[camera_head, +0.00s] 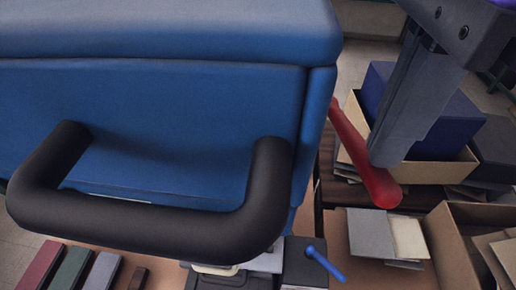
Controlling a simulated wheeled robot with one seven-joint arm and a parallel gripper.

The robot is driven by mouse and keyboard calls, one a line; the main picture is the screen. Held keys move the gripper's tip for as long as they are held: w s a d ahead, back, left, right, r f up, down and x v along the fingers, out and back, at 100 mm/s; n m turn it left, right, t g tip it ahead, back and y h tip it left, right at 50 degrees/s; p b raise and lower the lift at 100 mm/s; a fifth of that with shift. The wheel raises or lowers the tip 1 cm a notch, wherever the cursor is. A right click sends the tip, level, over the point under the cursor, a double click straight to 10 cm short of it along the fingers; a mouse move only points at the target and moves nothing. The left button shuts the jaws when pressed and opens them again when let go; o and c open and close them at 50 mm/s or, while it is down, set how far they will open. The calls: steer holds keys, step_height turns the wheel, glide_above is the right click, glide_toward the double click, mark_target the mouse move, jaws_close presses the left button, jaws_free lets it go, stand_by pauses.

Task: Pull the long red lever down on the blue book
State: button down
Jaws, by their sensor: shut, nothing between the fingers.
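The blue book (200,130), a large padded blue body, fills the left and middle of the head view. A thick black handle (150,225) sticks out from its front. The long red lever (382,188) comes out from behind the book's right side and slants down to the right, ending in a rounded tip. My gripper (388,155) reaches down from the upper right, shut and empty. Its fingertips overlap the lever just above its rounded tip, hiding part of it. I cannot tell whether they touch it.
A short blue lever (322,262) sits on a dark block below the book. Open cardboard boxes (455,245) and a dark blue block (440,120) stand at right. Colored slabs (75,265) lie at lower left. Grey and cream cards (385,235) lie below the red lever.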

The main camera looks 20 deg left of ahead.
steer(key=shift+w+r+p, duration=0.2)
steer(key=shift+r+p, duration=0.15)
steer(key=shift+r, duration=0.55)
steer(key=shift+r+p, duration=1.45)
steer(key=shift+r, duration=0.5)
